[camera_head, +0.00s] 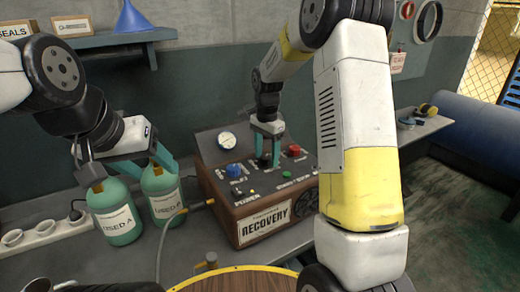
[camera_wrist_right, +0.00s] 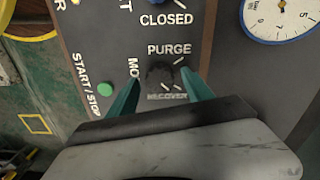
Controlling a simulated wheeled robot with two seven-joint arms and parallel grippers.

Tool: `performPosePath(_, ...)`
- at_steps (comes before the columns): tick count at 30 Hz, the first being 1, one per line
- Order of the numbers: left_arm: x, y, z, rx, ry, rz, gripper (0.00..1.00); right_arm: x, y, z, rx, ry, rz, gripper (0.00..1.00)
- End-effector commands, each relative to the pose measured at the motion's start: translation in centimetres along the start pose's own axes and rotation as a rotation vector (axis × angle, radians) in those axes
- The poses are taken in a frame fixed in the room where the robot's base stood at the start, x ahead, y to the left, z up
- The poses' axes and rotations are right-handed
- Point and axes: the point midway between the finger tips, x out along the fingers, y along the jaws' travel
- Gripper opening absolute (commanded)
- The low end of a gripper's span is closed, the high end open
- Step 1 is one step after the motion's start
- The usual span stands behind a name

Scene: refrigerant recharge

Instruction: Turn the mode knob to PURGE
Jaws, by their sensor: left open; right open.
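The recovery machine (camera_head: 262,222) stands on the bench in the head view, its sloped dark panel on top. My right gripper (camera_head: 268,158) is over the panel, fingers pointing down. In the right wrist view the dark mode knob (camera_wrist_right: 160,75) lies between the two open teal fingertips (camera_wrist_right: 162,84). The PURGE label (camera_wrist_right: 169,48) is above it and the RECOVER label (camera_wrist_right: 167,97) below, partly dimmed. I cannot tell where the knob points, nor whether the fingers touch it. My left gripper (camera_head: 128,170) is open by the two green cylinders, away from the machine.
A blue knob (camera_head: 233,170), a red knob (camera_head: 293,149) and a green start/stop button (camera_wrist_right: 105,89) are on the same panel. A round gauge (camera_head: 227,140) stands behind it. Two green cylinders (camera_head: 117,218) (camera_head: 168,206) stand left of the machine. A hose (camera_head: 168,232) runs from its left side.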

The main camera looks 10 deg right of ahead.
Motion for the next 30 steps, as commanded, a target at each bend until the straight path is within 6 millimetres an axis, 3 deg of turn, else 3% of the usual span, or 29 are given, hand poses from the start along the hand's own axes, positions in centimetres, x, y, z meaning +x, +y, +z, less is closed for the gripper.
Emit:
performPosePath(7, 0.00, 0.00, 0.00, 0.000, 0.000, 0.000, 0.59, 0.08, -0.01, 0.00, 0.000, 0.000, 0.000, 0.57)
performPosePath(16, 0.00, 0.00, 0.00, 0.000, 0.000, 0.000, 0.59, 0.05, -0.02, 0.00, 0.000, 0.000, -0.001, 0.00)
performPosePath(30, 0.00, 0.00, 0.00, 0.000, 0.000, 0.000, 0.59, 0.02, -0.06, 0.02, -0.119, 0.000, -0.001, 0.00)
